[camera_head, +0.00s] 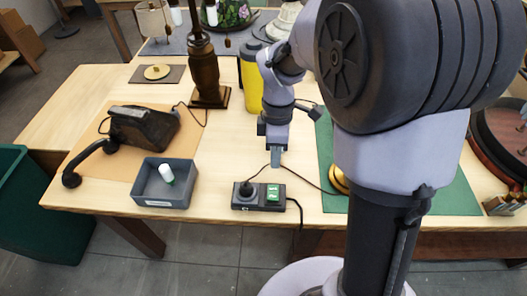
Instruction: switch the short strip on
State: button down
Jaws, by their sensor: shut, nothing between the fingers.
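The short strip (259,206) is a small dark block near the front edge of the wooden table, with a black plug (246,188) at its left end. Its switch (273,193) at the right end shows bright green with a pale mark; which way the rocker is tilted is too small to tell. My gripper (276,160) points down just above and behind the switch, apart from it as far as I can see. Its fingers are shut and empty.
A grey bin (147,192) holding a white bulb stands to the left, beside an old black telephone (145,128). A lamp base (207,75) and a yellow container (251,82) stand behind. Cords run from the strip. My arm hides much of the green mat (453,195).

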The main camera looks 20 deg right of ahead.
aim_at(273, 199)
jog(key=f+b, duration=0.2)
jog(key=f, duration=0.2)
jog(key=s+f+b, duration=0.1)
jog(key=f+b, duration=0.1)
jog(key=f, duration=0.3)
jog(key=s+f+b, duration=0.1)
jog(key=f+b, duration=0.1)
jog(key=f, duration=0.2)
jog(key=shift+a+f+b, duration=0.3)
jog(key=shift+f+b, duration=0.05)
jog(key=shift+f, duration=0.05)
jog(key=shift+s+f, duration=0.1)
jog(key=shift+f, duration=0.15)
jog(key=shift+r, duration=0.1)
jog(key=shift+w+d+r+p, duration=0.2)
jog(key=shift+w+r+p, duration=0.05)
jog(key=shift+w+p, duration=0.45)
